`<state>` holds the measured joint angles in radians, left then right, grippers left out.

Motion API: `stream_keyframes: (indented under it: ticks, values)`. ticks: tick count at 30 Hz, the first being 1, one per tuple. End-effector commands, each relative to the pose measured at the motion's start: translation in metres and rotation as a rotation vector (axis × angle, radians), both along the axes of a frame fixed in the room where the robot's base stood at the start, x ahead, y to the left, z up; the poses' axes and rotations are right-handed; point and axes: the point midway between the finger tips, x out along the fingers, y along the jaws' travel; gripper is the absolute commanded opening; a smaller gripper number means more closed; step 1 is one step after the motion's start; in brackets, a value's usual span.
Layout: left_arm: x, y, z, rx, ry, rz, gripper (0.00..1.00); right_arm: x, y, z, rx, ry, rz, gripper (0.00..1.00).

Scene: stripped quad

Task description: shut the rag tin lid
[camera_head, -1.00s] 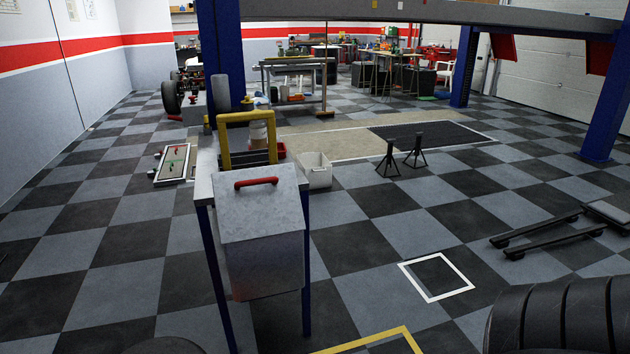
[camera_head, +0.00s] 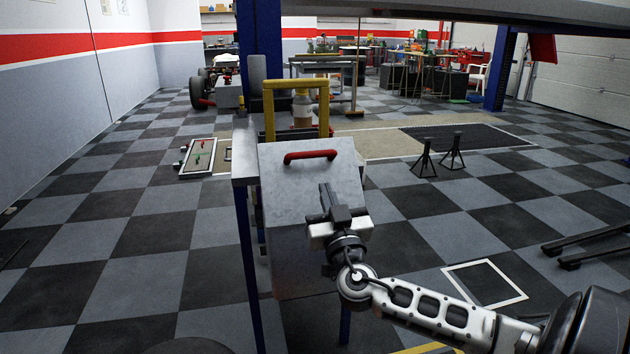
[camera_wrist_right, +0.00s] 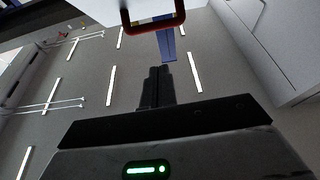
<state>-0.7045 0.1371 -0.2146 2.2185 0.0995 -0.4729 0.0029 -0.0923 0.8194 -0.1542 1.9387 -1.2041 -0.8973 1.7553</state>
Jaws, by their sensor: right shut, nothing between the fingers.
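The rag tin (camera_head: 285,240) is a grey metal bin at the near end of a narrow bench. Its lid (camera_head: 285,182) is a plain grey panel that slopes toward me, with a red handle (camera_head: 310,155) near its upper edge. I cannot tell how far the lid stands open. My right gripper (camera_head: 326,190) is shut and empty, in front of the lid's right part and below the handle. It hides part of the lid and tin; contact is unclear. In the right wrist view the shut fingers (camera_wrist_right: 158,72) point up toward a red handle (camera_wrist_right: 152,22). My left gripper is out of view.
The bench (camera_head: 243,165) carries a yellow frame (camera_head: 268,108) and a pale container (camera_head: 302,108) behind the tin. Black axle stands (camera_head: 425,158) are on the floor to the right. The checkered floor left of the bench is mostly clear.

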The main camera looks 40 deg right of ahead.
Motion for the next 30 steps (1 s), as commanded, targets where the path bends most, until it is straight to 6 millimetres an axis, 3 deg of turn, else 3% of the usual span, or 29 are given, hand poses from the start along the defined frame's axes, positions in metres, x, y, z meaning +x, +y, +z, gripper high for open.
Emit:
stream_keyframes:
  ticks: [3, 8, 20, 22, 30]
  values:
    - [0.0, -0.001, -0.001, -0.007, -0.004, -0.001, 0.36, 0.002, -0.005, 0.021, -0.013, -0.089, 0.008, 0.0]
    - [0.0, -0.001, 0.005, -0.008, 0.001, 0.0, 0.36, 0.016, -0.013, 0.035, -0.013, -0.1, 0.009, 0.0]
    - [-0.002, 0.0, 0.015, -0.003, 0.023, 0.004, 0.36, 0.082, -0.05, 0.071, -0.01, -0.097, 0.007, 0.0]
    - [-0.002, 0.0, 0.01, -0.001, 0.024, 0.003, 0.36, 0.088, -0.053, 0.052, -0.01, -0.09, 0.008, 0.0]
    - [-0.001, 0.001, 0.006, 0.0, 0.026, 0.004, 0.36, 0.1, -0.06, 0.034, -0.009, -0.093, 0.01, 0.0]
